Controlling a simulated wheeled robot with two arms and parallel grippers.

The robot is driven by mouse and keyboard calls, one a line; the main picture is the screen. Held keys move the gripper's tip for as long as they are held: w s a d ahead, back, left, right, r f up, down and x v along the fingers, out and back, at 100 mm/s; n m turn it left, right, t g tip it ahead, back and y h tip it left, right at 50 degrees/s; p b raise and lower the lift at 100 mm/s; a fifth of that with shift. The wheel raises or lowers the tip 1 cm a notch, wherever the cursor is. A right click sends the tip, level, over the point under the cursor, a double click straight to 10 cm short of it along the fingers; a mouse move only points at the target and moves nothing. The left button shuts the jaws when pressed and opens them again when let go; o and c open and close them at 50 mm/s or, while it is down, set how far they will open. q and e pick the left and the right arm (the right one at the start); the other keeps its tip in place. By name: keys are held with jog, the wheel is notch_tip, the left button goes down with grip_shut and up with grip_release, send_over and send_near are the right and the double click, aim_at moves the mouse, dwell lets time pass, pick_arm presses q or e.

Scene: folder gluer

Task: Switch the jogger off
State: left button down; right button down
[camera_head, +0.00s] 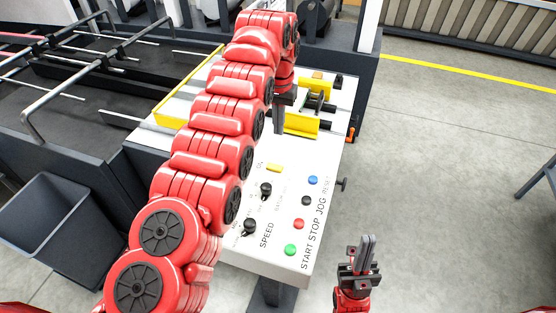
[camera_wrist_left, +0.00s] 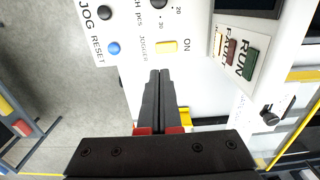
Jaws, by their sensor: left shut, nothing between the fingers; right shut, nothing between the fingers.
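The yellow jogger switch (camera_wrist_left: 166,46) sits on the white control panel (camera_head: 262,255), between the labels JOGGER and ON in the left wrist view. It also shows in the head view (camera_head: 274,168); which way it is tipped I cannot tell. My left gripper (camera_wrist_left: 160,73) is shut and empty, its fingertips close to the switch in the left wrist view. Whether they touch the panel is unclear. In the head view the left gripper (camera_head: 279,126) is partly hidden by my arm. My right gripper (camera_head: 366,243) is shut and empty, over the floor right of the panel.
The panel has a blue reset button (camera_head: 313,180), a black jog button (camera_head: 306,201), a red stop button (camera_head: 299,224), a green start button (camera_head: 290,250) and black knobs. RUN and FAULT lamps (camera_wrist_left: 239,55) are near. A grey bin (camera_head: 60,225) stands left; floor right is clear.

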pick_arm(q)
jog(key=p, duration=0.4)
send_near(278, 169)
notch_tip(278, 169, down, 6)
jog(key=shift+w+f, duration=0.1)
jog(key=shift+w, duration=0.05)
jog(key=shift+f, duration=0.35)
jog(key=shift+d+f+y+b, duration=0.15)
jog(key=shift+f+y+b, duration=0.15)
jog(key=shift+f+b, duration=0.45)
jog(key=shift+s+r, duration=0.2)
jog(key=shift+r, duration=0.35)
jog(key=shift+w, duration=0.1)
